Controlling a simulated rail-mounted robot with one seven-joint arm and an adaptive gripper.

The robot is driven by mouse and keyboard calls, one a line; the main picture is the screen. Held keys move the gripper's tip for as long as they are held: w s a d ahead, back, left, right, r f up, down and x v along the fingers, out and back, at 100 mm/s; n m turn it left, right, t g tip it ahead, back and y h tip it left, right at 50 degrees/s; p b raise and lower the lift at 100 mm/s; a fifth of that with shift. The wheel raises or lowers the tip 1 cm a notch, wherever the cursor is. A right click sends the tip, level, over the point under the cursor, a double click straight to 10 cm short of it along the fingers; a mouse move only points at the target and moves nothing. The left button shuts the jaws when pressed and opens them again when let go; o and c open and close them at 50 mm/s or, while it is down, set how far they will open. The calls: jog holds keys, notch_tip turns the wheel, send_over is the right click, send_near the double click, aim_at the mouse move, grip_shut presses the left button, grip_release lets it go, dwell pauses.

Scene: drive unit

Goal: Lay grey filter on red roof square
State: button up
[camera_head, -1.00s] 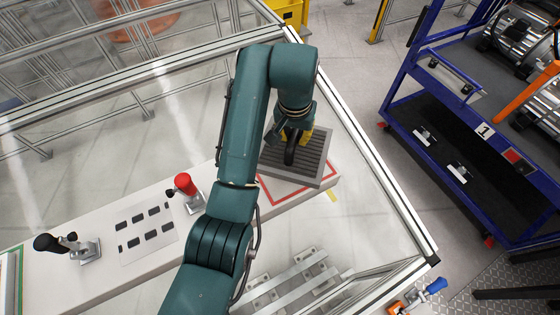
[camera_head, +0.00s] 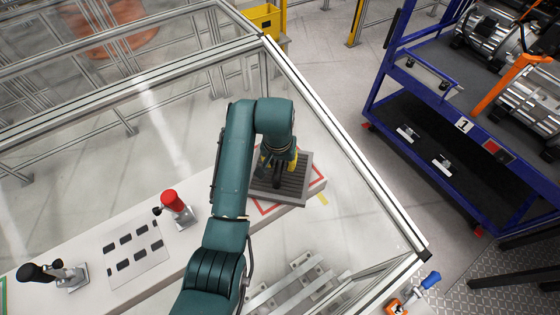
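The grey filter (camera_head: 294,186) is a square ribbed plate with a black handle (camera_head: 277,176) standing on its top. It covers much of the red roof square (camera_head: 262,209), a red outline on the pale roof panel. Red lines show past its lower left and right sides, so the two look slightly offset. My gripper (camera_head: 278,165), with yellow fingers, is at the handle and appears shut on it; the fingertips are partly hidden by my arm. I cannot tell whether the filter touches the roof or hangs just above it.
A red-knobbed lever (camera_head: 170,200) and a black-knobbed lever (camera_head: 38,272) stand on the panel to the left. A metal-framed clear guard (camera_head: 345,160) borders the right. A blue cart (camera_head: 440,150) stands beyond it.

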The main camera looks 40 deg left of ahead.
notch_tip(320, 180, up, 12)
jog(key=s, duration=0.1)
jog(key=shift+s+d, duration=0.3)
jog(key=shift+d, duration=0.15)
dwell(0.4)
jog(key=shift+w+r, duration=0.1)
jog(key=w+d+r+m+t+y, duration=0.1)
jog(key=w+d+r+m+t, duration=0.1)
jog(key=w+d+r+t, duration=0.4)
jog(key=w+d+r+m+t+y, duration=0.1)
jog(key=w+d+r+t, duration=0.35)
jog(key=d, duration=0.45)
jog(key=s+d+r+m+t+h, duration=0.3)
jog(key=s+d+r+t, duration=0.7)
jog(key=s+d+r, duration=0.5)
jog(key=d+r, duration=0.2)
jog(key=d, duration=0.2)
jog(key=shift+s+r+m+h, duration=0.2)
jog(key=shift+r+m+h, duration=0.05)
jog(key=shift+m+h, duration=0.05)
